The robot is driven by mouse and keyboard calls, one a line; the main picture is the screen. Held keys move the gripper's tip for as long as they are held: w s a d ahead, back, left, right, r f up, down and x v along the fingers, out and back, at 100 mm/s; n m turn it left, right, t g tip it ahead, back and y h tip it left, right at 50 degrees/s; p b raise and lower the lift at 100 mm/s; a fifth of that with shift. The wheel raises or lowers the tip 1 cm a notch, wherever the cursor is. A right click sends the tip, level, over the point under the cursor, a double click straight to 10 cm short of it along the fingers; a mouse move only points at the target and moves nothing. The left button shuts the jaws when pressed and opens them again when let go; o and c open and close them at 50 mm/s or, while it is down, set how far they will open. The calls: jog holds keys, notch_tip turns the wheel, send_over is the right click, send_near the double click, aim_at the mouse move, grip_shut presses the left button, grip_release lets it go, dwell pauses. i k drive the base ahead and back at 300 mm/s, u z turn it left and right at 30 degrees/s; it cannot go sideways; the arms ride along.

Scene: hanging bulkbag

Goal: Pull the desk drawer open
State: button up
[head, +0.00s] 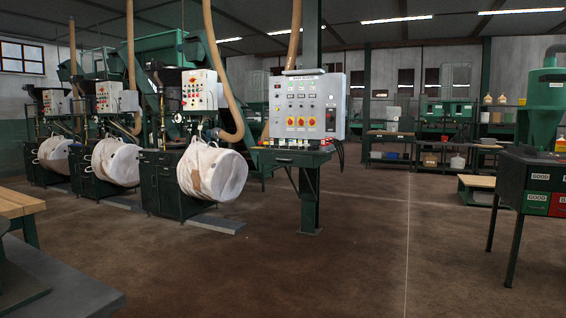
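A narrow dark green desk (318,156) is fixed to a post under a grey control panel in the middle of the view. A thin drawer front (284,160) with a small pale handle seems to show below its top, and it looks shut. At the right edge, a dark desk-like bench (520,168) carries a green drawer front (538,177) marked "GOOD" and red fronts beside it, also apparently shut. Which drawer the task means is not clear. My gripper is not in view.
The grey control panel (310,105) stands above the narrow desk. White bulk bags (212,172) hang on machines to the left. A wooden table (18,203) is at the left edge. Shelving (390,145) lines the back. The brown floor (370,245) is clear in the middle.

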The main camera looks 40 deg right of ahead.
aim_at(291, 158)
jog(key=z, duration=0.3)
jog(key=k, duration=0.4)
jog(key=z, duration=1.65)
jog(key=i, duration=3.8)
jog(key=u, duration=1.3)
jog(key=i, duration=0.95)
jog(key=u, duration=1.05)
